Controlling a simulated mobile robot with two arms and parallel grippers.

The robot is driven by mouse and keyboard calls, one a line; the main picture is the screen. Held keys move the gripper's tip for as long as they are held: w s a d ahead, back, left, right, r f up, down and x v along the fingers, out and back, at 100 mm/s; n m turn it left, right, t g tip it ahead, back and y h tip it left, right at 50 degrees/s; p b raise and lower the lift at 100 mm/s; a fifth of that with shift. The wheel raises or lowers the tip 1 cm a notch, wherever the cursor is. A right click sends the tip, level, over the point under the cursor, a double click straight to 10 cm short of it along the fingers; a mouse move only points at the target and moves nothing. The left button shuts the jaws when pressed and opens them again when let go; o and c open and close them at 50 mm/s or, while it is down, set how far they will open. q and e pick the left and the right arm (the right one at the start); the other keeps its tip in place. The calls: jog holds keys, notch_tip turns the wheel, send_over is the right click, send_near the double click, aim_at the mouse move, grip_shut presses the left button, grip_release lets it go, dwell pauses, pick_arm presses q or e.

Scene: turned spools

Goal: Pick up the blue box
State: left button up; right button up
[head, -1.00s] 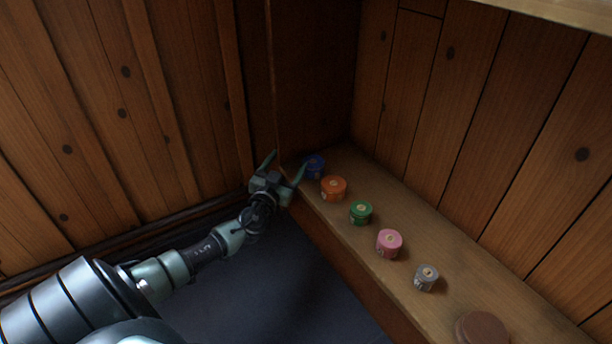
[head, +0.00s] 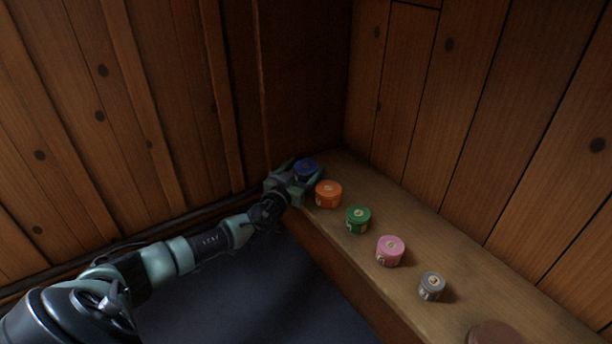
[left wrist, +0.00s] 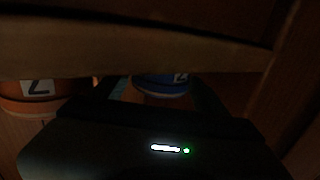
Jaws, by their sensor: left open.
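The blue box (head: 306,169) is a round, dark blue spool at the far end of the wooden shelf, near the corner. My left gripper (head: 303,174) is open at it, with its fingers on either side of the blue box. I cannot tell whether the fingers touch it. In the left wrist view the blue box (left wrist: 163,84) shows between the fingers, with a white label on it. My right gripper is in neither view.
An orange spool (head: 328,194) stands close to the right of my gripper. Then come green (head: 358,219), pink (head: 390,251) and grey (head: 431,286) spools, and a brown round one (head: 494,334). Plank walls close in the corner behind the shelf (head: 400,215).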

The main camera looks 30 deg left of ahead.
pick_arm(q)
jog(key=shift+w, duration=0.3)
jog(key=c, duration=1.1)
jog(key=shift+r, duration=0.1)
jog(key=shift+c, duration=0.2)
